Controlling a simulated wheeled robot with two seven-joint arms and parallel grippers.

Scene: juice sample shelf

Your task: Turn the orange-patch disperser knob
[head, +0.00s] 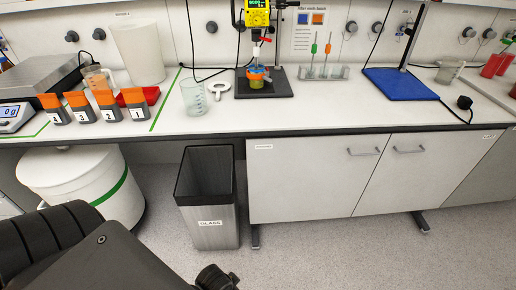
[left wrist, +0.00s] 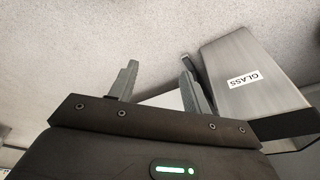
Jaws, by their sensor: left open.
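The yellow disperser (head: 257,18) with a lit green display hangs on a stand above a dark base plate (head: 284,88), cut off by the top edge of the head view. A jar (head: 257,84) with yellow-green contents and an orange upper part stands beneath it. The disperser's knob and any orange patch on it are too small to make out. My left gripper (left wrist: 158,76) is open and empty in the left wrist view, above the floor and far from the disperser. The head view shows only dark parts of my arm at lower left. My right gripper is not in view.
A beaker (head: 194,97) and a white ring-shaped piece (head: 220,89) stand left of the disperser base. A rack (head: 322,72) and a blue stand plate (head: 399,85) are to its right. The glass bin (head: 212,222) stands below the bench edge; it also shows in the left wrist view (left wrist: 255,80).

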